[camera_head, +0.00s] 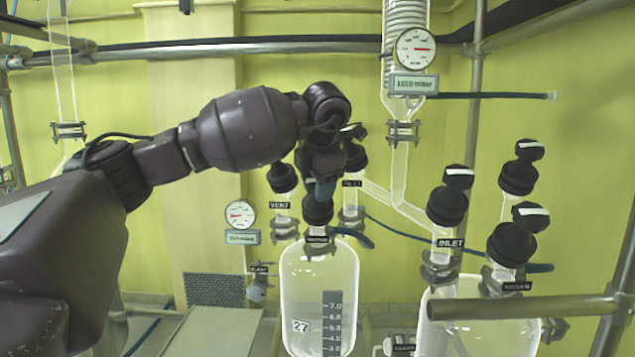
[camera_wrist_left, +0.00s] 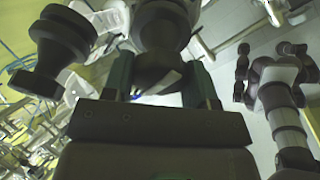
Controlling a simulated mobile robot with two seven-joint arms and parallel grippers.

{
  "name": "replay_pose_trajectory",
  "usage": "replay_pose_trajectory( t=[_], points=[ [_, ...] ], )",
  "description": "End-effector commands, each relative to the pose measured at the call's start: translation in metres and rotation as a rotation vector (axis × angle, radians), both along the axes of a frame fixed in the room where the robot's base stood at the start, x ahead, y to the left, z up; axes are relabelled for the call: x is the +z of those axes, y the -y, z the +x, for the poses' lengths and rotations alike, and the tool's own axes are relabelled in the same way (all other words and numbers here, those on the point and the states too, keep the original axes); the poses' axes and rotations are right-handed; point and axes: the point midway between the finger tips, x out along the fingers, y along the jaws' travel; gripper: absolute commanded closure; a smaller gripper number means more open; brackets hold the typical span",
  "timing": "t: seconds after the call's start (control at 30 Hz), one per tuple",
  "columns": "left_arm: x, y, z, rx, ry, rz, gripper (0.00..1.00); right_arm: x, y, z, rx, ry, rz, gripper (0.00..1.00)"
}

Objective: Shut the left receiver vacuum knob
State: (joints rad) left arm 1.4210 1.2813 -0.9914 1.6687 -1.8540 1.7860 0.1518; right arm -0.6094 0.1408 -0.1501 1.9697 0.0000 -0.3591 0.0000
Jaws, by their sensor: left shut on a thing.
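The left receiver (camera_head: 318,275) is a clear glass vessel with a level scale and a "27" tag. Its vacuum knob (camera_head: 317,210) is black and stands on the front neck, above a small label too blurred to read surely. My left gripper (camera_head: 322,188) comes down on this knob from above and is shut on its handle. In the left wrist view the knob (camera_wrist_left: 162,30) sits between the two dark green fingers (camera_wrist_left: 160,85). The wrist and fingers hide most of the handle in the head view, so its turn angle is unclear. My right gripper does not show.
The vent knob (camera_head: 283,178) stands close left of the gripper, and the inlet knob (camera_head: 355,157) close behind right. The right receiver (camera_head: 470,325) has several black knobs. A metal rail (camera_head: 520,307) crosses in front of it. A gauge (camera_head: 240,214) hangs at left.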

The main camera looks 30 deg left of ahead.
Motion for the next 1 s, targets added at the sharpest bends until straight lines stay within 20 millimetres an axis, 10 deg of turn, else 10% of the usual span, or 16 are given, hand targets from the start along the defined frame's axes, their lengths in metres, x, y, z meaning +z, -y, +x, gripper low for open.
replay_pose_trajectory(
  t=[0.17, 0.2, 0.37, 1.0],
  points=[
    [0.002, 0.000, 0.000, 0.000, 0.004, -0.001, 0.71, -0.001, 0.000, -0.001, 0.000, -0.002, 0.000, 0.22],
    [0.002, 0.000, 0.000, 0.000, 0.004, -0.001, 0.46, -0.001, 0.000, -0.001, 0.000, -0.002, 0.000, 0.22],
    [0.001, 0.000, 0.000, 0.000, 0.003, -0.002, 0.22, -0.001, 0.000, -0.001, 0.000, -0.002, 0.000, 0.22],
    [0.042, 0.016, -0.015, -0.001, 0.006, -0.002, 0.22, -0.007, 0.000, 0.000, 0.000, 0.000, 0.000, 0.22]
  ],
)
